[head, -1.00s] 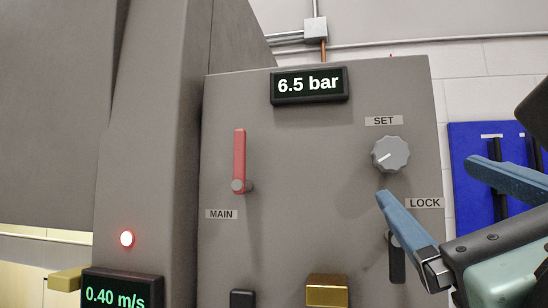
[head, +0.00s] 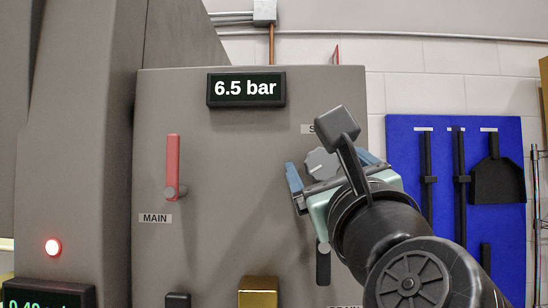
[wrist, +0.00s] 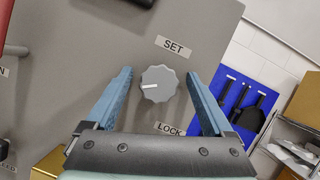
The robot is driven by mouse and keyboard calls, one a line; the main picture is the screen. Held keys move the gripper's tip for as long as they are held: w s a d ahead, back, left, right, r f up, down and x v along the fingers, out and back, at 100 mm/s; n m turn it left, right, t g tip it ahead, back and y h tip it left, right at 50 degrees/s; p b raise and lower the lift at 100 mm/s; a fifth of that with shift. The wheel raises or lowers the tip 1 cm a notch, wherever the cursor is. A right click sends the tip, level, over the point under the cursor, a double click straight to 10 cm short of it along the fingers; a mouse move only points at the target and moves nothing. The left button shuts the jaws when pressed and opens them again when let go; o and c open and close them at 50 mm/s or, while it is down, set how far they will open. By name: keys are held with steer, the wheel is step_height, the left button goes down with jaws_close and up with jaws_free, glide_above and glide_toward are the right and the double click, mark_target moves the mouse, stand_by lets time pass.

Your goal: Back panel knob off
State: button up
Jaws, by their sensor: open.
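The grey panel (head: 230,140) carries a grey scalloped knob (wrist: 158,84) with a white pointer line, under a SET label (wrist: 174,47). In the head view the knob (head: 320,163) is partly hidden by my arm. My gripper (wrist: 160,92) is open, with its blue fingers on the left and right of the knob. A gap shows between each finger and the knob in the wrist view. The pointer line points to the left in the wrist view. The display (head: 246,89) above reads 6.5 bar.
A red MAIN lever (head: 173,165) stands upright left of the knob. A dark LOCK handle (head: 323,263) hangs below my gripper. A gold block (head: 258,292) sticks out lower down. A blue tool board (head: 440,170) hangs on the wall at right.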

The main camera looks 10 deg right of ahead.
steer(key=shift+a, duration=0.1)
steer(key=shift+c, duration=1.2)
steer(key=c, duration=1.1)
steer(key=shift+c, duration=0.2)
steer(key=shift+n+y, duration=0.3)
steer(key=shift+n, duration=0.3)
